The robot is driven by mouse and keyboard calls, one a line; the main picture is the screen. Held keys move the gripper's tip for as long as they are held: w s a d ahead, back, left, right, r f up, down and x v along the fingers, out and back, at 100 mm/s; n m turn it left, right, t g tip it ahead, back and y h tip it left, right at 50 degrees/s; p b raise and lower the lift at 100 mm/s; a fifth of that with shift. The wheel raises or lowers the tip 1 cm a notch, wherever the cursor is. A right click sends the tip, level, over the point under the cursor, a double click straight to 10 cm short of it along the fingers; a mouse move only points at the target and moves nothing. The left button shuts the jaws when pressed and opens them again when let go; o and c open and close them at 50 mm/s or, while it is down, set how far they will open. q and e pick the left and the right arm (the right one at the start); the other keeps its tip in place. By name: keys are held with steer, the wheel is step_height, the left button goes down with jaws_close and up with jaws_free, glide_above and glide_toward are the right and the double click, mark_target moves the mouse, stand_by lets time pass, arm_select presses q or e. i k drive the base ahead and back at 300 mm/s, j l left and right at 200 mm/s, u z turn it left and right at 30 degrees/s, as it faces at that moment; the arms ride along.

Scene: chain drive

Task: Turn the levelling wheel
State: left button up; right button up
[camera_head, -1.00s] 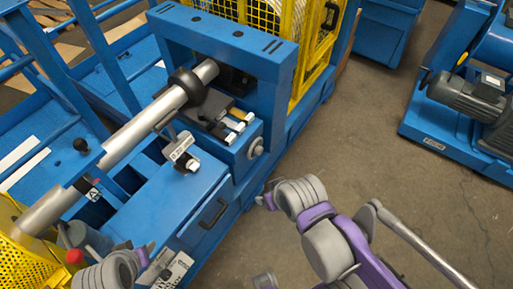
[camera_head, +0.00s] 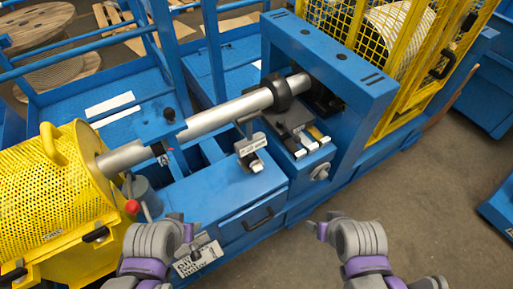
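A small round silver wheel (camera_head: 320,172) sits on the front face of the blue machine block, below the shaft's right end. It may be the levelling wheel; no label confirms it. My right gripper (camera_head: 320,229) is in front of and below this wheel, apart from it, over the floor beside the machine. My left gripper (camera_head: 187,232) is at the lower left, in front of the blue cabinet and above a white label plate. Both grippers look empty. Their fingers are small and partly hidden by the wrists, so their opening is unclear.
A silver shaft (camera_head: 217,118) with a black collar (camera_head: 279,92) runs from a yellow mesh guard (camera_head: 62,190) to the blue frame (camera_head: 330,55). A red knob (camera_head: 132,207) and a tagged bracket (camera_head: 250,148) stand nearer. Open floor (camera_head: 425,215) lies at right.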

mark_target(320, 172)
steer(key=l+z, duration=0.15)
steer(key=z, duration=0.25)
steer(key=l+z, duration=0.15)
steer(key=z, duration=0.2)
